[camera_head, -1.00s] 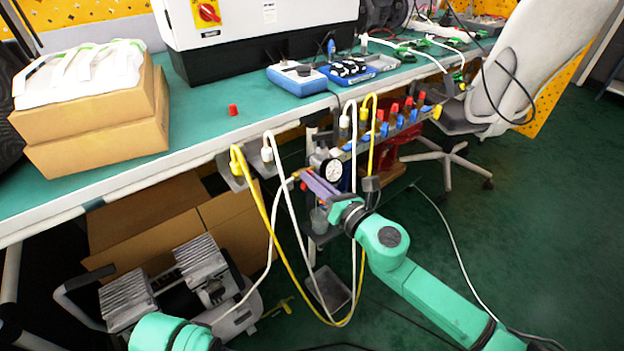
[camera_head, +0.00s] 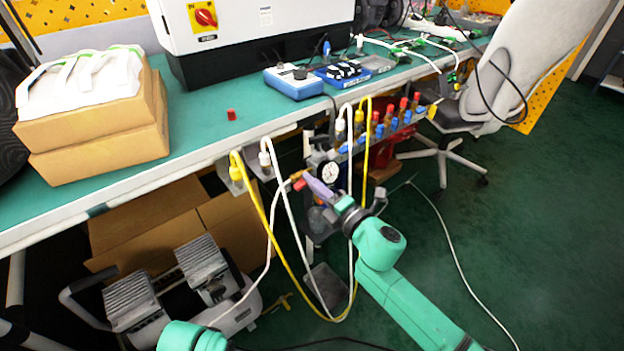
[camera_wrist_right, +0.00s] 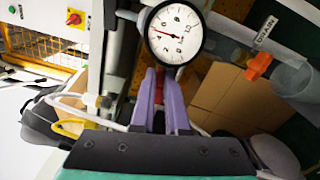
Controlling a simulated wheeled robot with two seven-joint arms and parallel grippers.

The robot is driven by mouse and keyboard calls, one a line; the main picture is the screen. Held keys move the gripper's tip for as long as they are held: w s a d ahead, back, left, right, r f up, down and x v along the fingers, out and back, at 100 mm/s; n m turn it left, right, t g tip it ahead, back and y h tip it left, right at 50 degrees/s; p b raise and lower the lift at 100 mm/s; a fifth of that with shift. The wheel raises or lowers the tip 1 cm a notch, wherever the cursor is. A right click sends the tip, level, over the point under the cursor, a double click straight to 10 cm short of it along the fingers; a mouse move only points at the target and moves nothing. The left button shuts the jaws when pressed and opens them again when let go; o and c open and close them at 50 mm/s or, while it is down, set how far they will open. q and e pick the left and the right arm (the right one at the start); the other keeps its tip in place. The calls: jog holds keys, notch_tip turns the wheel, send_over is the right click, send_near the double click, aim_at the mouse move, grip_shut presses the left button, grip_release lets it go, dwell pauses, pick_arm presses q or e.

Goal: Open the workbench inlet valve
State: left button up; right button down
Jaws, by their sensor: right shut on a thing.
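The inlet valve's red handle (camera_head: 299,184) is under the bench edge, left of a round pressure gauge (camera_head: 329,172). My right gripper (camera_head: 312,184) reaches it from the lower right with purple fingers. In the right wrist view, the fingers of my right gripper (camera_wrist_right: 159,80) are shut on the red handle (camera_wrist_right: 158,88), just below the gauge (camera_wrist_right: 175,33). Much of the handle is hidden between the fingers. The valve body is hard to make out. My left gripper is out of view.
An orange handle (camera_wrist_right: 258,66) beside a "DRAIN" label is right of the gauge in the wrist view. White and yellow hoses (camera_head: 275,220) hang close to my right gripper. Open floor (camera_head: 500,225) lies right.

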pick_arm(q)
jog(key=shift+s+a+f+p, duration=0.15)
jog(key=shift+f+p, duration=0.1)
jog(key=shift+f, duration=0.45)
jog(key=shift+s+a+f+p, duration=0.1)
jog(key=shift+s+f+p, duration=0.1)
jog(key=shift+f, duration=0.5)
pick_arm(e)
jog(key=shift+f+m, duration=0.2)
jog(key=shift+m, duration=1.2)
jog(key=c, duration=0.9)
grip_release()
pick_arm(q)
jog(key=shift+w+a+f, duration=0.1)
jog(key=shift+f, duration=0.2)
pick_arm(e)
jog(key=v, duration=1.4)
jog(key=shift+s+d, duration=0.25)
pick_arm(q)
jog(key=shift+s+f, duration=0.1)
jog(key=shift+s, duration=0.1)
